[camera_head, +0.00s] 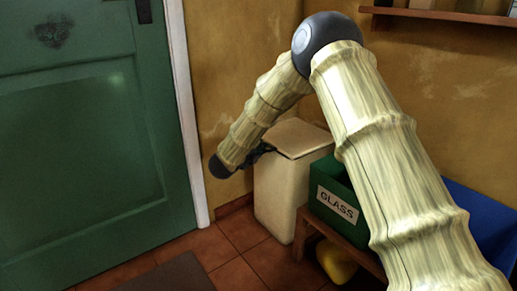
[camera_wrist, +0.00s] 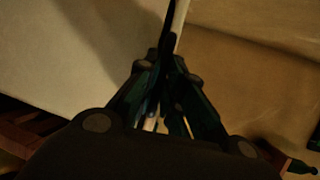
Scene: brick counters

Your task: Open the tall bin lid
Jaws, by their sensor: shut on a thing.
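The tall bin (camera_head: 280,190) is cream and stands upright against the wall, in the middle of the head view. Its beige lid (camera_head: 300,136) lies across the top and looks shut or nearly so; I cannot tell whether there is a small gap. My gripper (camera_head: 264,150) is at the lid's left edge, partly hidden behind my wrist. In the wrist view its dark fingers (camera_wrist: 166,75) are closed together on a thin pale edge, which seems to be the lid's. Pale surfaces fill both sides of that view.
A green glass box (camera_head: 335,203) sits on a low wooden bench (camera_head: 308,232) right of the bin, with a blue box (camera_head: 480,215) beyond. A yellow object (camera_head: 336,264) is under the bench. A green door (camera_head: 90,130) is at left. The tiled floor before the bin is clear.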

